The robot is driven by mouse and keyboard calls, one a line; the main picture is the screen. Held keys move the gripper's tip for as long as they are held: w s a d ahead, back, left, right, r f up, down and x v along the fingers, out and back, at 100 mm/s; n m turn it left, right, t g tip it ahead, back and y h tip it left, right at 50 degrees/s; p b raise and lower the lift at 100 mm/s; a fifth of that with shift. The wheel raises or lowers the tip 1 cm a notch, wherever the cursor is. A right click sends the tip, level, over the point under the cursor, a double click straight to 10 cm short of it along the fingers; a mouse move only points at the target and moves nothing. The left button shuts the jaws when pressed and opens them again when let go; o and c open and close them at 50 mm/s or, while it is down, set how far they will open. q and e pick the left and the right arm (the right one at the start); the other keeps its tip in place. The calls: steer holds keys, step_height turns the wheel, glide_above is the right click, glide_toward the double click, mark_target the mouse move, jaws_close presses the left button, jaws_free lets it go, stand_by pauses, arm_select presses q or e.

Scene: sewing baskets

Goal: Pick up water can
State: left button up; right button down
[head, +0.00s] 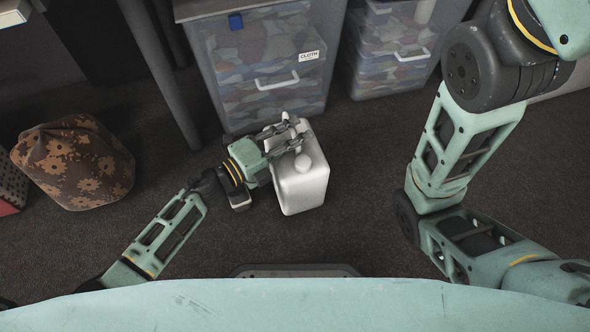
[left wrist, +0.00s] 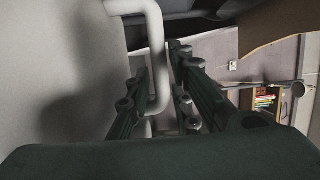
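The water can is a white, box-shaped can (head: 302,184) with a round cap and a handle on top. It stands on the dark carpet near the middle of the head view. My left gripper (head: 293,135) is over the can's top at its handle, with its fingers spread. In the left wrist view the white handle (left wrist: 157,55) passes between the two fingers (left wrist: 160,100); any firm contact is hard to tell. The can's pale side (left wrist: 65,70) fills the left of that view. My right arm shows at the right of the head view, but its gripper is out of frame.
A clear drawer box (head: 264,75) labelled CLOTH stands just behind the can, with another drawer box (head: 392,55) to its right. A brown floral pouf (head: 72,163) sits at the left. A grey table leg (head: 160,75) stands behind my left arm. Carpet right of the can is clear.

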arm_select(q)
steer(key=shift+c, duration=0.4)
jaws_close()
steer(key=shift+r, duration=0.15)
